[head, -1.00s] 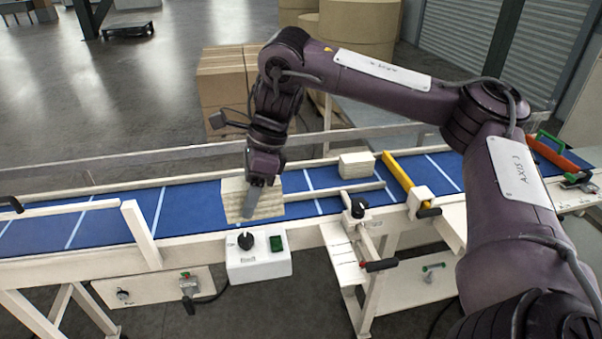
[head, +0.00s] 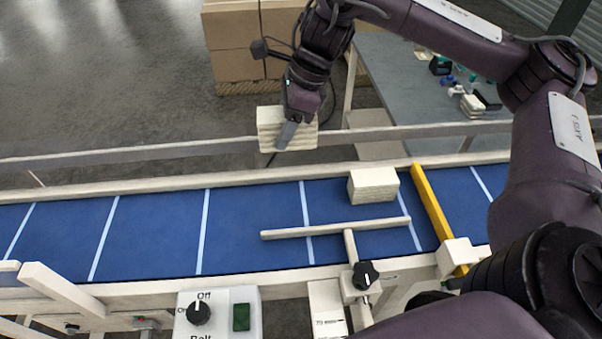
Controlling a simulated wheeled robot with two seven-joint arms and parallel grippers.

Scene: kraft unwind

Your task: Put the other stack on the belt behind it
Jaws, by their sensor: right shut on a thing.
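My right gripper (head: 291,128) is shut on a pale layered stack (head: 270,124). It holds the stack up near the far rail, beyond the blue belt in the picture. Another pale stack (head: 374,186) sits on the blue belt (head: 150,235), near its far edge, left of the yellow bar. The belt has white cross lines. My left gripper is not in the head view.
A yellow bar (head: 432,205) crosses the belt at right. A pale guide bar (head: 335,229) lies over the belt. The control box (head: 217,314) with knob and green button stands in front. Brown cartons (head: 231,45) and a grey table (head: 420,90) stand behind.

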